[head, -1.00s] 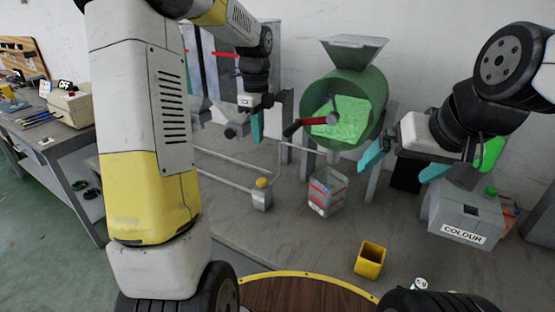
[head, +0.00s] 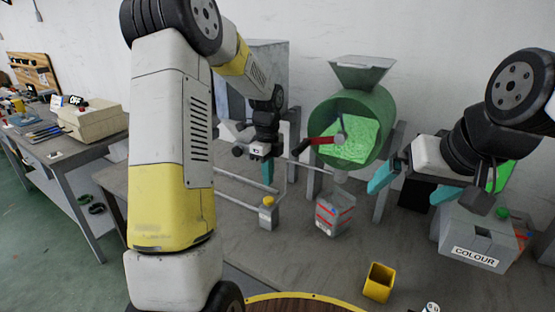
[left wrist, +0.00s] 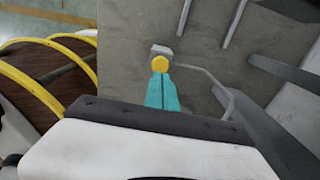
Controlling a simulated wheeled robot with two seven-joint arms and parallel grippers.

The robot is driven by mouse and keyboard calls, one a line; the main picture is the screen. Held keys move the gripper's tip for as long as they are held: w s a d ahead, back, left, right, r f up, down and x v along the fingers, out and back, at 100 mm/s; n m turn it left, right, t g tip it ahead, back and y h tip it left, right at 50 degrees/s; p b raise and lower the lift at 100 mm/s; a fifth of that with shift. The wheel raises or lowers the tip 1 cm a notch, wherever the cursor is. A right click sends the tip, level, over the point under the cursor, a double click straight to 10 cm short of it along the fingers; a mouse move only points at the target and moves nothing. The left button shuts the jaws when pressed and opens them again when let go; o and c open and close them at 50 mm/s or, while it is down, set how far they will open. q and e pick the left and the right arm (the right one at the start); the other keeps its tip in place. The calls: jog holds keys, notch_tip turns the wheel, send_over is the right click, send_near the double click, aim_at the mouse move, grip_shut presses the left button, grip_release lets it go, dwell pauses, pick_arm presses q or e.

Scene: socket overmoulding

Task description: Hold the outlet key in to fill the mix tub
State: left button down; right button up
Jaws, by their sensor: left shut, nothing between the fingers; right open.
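A round yellow key (head: 268,200), likely the outlet key, sits on a small grey block at the end of a bent pipe. It also shows in the left wrist view (left wrist: 160,64). My left gripper (head: 267,174) is shut and empty, teal fingers pointing down above the key; in the left wrist view its fingertips (left wrist: 161,76) line up with the key. I cannot tell whether they touch it. A clear tub with red bands (head: 336,213), likely the mix tub, stands below the green drum. My right gripper (head: 413,184) is open and empty, right of the drum.
The green drum (head: 384,108) holds green granules and has a red-handled lever (head: 320,140). A grey box marked COLOUR (head: 474,255) stands right. A yellow cup (head: 379,282) is in front. A workbench (head: 60,150) is left. Pipe rails run beside the key.

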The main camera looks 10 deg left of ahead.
aim_at(269, 199)
pick_arm(q)
notch_tip(269, 199, down, 6)
jog(key=shift+r, duration=0.15)
dwell(0.3)
